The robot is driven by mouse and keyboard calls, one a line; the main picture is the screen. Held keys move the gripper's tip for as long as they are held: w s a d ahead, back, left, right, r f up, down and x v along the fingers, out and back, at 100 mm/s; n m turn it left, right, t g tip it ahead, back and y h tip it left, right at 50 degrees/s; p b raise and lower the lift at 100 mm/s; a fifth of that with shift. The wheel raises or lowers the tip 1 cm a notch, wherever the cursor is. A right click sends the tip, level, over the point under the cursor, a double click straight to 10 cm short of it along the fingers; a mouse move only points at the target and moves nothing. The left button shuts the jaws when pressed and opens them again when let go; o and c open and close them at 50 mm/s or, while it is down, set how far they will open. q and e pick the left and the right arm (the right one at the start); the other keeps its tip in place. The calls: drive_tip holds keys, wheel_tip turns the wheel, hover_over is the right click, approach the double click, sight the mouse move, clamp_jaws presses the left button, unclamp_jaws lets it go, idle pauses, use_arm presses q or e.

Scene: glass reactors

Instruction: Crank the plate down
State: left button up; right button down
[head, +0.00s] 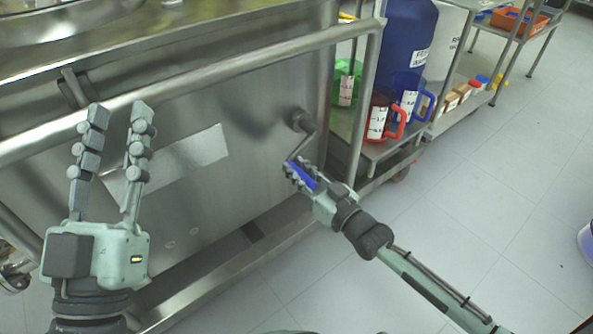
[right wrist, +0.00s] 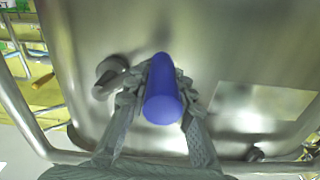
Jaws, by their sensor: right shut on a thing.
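A crank with a metal arm (head: 303,140) and a blue handle (head: 302,176) sits on the front panel of a steel cabinet (head: 240,110). My right gripper (head: 302,174) is shut on the blue handle. In the right wrist view the blue handle (right wrist: 163,95) stands between the fingers, with the hub (right wrist: 110,75) to its left. My left gripper (head: 117,110) is open and empty in front of the panel, at the left. No plate can be made out for certain.
A steel rail (head: 200,85) runs across the cabinet front. To the right, a trolley shelf (head: 375,150) holds a red jug (head: 380,120), a blue jug (head: 408,98) and a green jug (head: 346,85).

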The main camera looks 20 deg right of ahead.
drive_tip(key=shift+s+a+f, duration=0.25)
drive_tip(key=shift+a+f, duration=0.05)
drive_tip(key=shift+a, duration=0.2)
drive_tip(key=shift+w+d+f+n, duration=0.15)
drive_tip(key=shift+d+f+n, duration=0.3)
drive_tip(key=shift+f+n, duration=0.45)
drive_tip(key=w+d+f+n, duration=0.2)
drive_tip(key=d+f+n, duration=0.1)
drive_tip(key=d+n, duration=0.4)
drive_tip(key=n, duration=0.3)
drive_tip(key=shift+w+d+f+b, duration=0.15)
drive_tip(key=shift+w+f+b, duration=0.15)
drive_tip(key=shift+w+f, duration=0.05)
drive_tip(key=shift+d, duration=0.1)
drive_tip(key=c, duration=1.3)
unclamp_jaws()
drive_tip(key=shift+w+d, duration=0.1)
drive_tip(key=shift+w, duration=0.1)
drive_tip(key=v, duration=1.2)
drive_tip(key=shift+r, duration=0.2)
